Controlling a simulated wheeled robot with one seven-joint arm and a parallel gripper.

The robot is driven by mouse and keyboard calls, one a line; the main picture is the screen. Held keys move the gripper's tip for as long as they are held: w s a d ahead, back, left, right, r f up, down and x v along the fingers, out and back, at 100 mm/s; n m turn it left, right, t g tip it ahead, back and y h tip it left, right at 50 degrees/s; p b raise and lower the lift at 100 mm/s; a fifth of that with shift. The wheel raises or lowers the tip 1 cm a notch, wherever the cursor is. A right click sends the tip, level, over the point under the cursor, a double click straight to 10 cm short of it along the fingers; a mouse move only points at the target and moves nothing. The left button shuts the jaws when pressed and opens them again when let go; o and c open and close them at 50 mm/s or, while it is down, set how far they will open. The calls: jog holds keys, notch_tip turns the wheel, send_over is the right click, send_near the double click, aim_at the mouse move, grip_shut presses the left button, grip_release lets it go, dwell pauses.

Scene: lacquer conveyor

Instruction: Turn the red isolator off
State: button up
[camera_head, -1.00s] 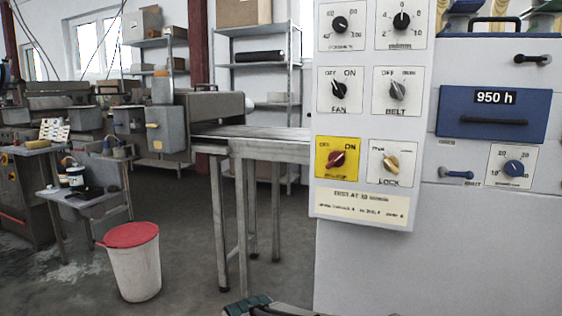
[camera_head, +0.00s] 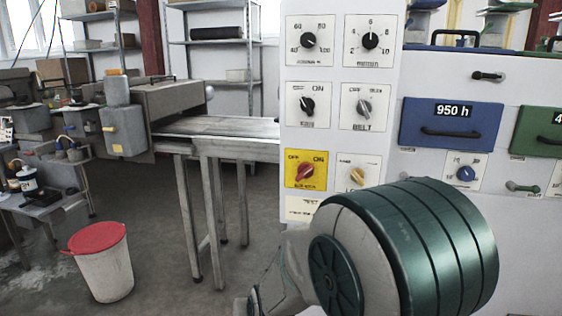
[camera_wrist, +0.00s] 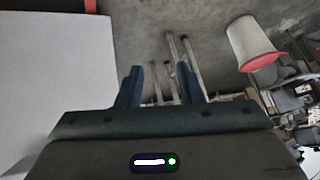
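The red isolator knob (camera_head: 305,173) sits on a yellow plate (camera_head: 291,181) low on the left side of the white control panel (camera_head: 335,76). OFF is marked at its upper left and ON at its upper right. The knob appears to point up and right, toward ON. My arm shows below and right of it in the head view, its green joint covering the panel's lower right. My gripper (camera_wrist: 160,86) is in the wrist view, two dark blue fingers apart with nothing between them. It is apart from the knob, which does not show in the wrist view.
A yellow LOCK knob (camera_head: 358,175) is right beside the isolator, with FAN (camera_head: 307,106) and BELT (camera_head: 365,107) knobs above. A blue drawer (camera_head: 451,122) is to the right. A conveyor table (camera_head: 220,130) and a red-lidded bin (camera_head: 101,262) stand left, with open floor between.

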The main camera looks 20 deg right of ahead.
aim_at(304, 175)
jog(key=w+d+r+m+t+h+p, duration=0.25)
jog(key=w+r+m+t+p, duration=0.45)
jog(key=r+p, duration=0.5)
jog(key=s+d+r+m+h+p, duration=0.2)
jog(key=d+r+m+h+p, duration=0.55)
jog(key=r+p, duration=0.5)
jog(key=shift+n+t, duration=0.4)
jog(key=shift+n, duration=0.25)
jog(key=x, duration=0.5)
jog(key=d+p+x, duration=0.1)
jog(key=x, duration=0.4)
jog(key=r+x, duration=0.1)
jog(key=x, duration=0.3)
jog(key=shift+d+r, duration=0.1)
jog(key=shift+d, duration=0.3)
grip_shut()
